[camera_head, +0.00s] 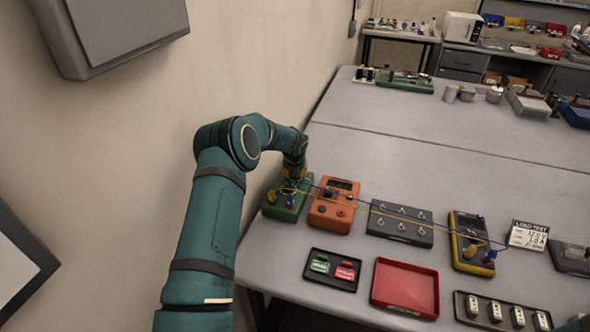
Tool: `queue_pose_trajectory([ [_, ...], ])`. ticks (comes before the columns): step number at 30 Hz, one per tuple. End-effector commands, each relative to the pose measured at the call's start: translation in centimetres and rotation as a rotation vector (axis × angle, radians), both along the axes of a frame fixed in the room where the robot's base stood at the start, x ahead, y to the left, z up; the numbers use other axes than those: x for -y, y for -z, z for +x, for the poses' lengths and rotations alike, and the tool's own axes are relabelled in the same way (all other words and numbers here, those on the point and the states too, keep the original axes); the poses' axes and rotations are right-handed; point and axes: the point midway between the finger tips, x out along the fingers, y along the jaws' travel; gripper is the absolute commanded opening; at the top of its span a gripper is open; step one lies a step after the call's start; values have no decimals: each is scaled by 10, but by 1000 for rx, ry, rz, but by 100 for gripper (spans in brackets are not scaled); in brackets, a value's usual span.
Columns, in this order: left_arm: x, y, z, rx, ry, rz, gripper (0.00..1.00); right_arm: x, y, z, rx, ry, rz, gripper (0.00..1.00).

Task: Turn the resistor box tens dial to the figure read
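A green box (285,203) with yellow and blue plugs stands at the left of the bench. My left gripper (295,175) is over its back edge, pointing down; its fingers are too small and hidden to tell open from shut, or whether they touch. A dark grey box (400,223) with several small knobs or switches stands to the right. I cannot tell for sure which is the resistor box, and no dial figures are legible. A white card headed LOAD TEST (528,235) carries handwritten figures too small to read surely. My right gripper is not in view.
An orange box (334,207) stands beside the green one. A yellow-edged meter (471,243) is joined by blue and yellow leads crossing above the boxes. In front are a black tray (333,285) with green and red tags and a red tray (405,305). The wall is close at left.

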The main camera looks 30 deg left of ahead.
Motion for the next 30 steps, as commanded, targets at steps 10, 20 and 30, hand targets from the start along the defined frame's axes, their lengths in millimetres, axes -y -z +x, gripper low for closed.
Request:
queue_pose_trajectory([
  [10, -1, 0, 1, 3, 12, 1, 0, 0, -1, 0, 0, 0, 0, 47],
  [20, 0, 0, 0, 1, 12, 0, 59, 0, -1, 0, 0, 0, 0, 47],
  [30, 2, -11, -3, 1, 11, 0, 59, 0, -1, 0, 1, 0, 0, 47],
])
